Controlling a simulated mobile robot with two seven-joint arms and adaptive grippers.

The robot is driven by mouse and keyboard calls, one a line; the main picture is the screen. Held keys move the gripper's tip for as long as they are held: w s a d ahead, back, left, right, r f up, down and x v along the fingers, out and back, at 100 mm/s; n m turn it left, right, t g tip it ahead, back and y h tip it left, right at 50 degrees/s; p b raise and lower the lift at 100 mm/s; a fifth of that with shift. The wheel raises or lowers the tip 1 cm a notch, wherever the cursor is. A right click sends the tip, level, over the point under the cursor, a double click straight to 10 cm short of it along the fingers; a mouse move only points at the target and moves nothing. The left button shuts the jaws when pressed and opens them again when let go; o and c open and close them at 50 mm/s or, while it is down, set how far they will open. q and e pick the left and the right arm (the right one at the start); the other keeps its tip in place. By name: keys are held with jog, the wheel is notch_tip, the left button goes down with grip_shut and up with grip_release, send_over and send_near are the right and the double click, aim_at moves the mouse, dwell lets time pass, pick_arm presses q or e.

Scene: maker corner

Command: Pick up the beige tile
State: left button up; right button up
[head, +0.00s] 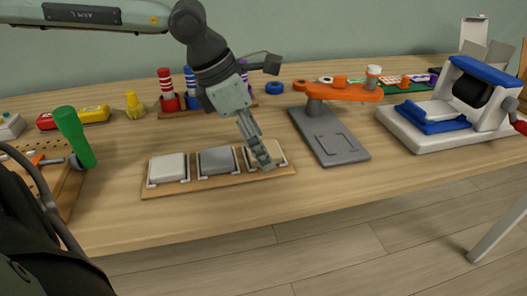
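The beige tile (277,151) lies in the rightmost holder of a wooden board (220,186) on the table. A white tile (168,167) and a grey tile (217,160) sit in the holders to its left. My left gripper (264,164) points down over the beige tile, and its fingers cover part of it. The fingers overlap in this view, so I cannot tell whether they are open or shut, or whether they touch the tile. The tile appears to rest in its holder. My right gripper is not in view.
A grey-based stand with an orange top (338,92) is close right of the board. A white and blue machine (456,101) stands farther right. A green-handled tool (75,137) is at left; coloured spools (167,89) stand behind. The table's front strip is clear.

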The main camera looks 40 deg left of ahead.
pick_arm(q)
jog(key=c, duration=1)
jog(key=shift+r, duration=0.1)
jog(key=shift+c, duration=0.2)
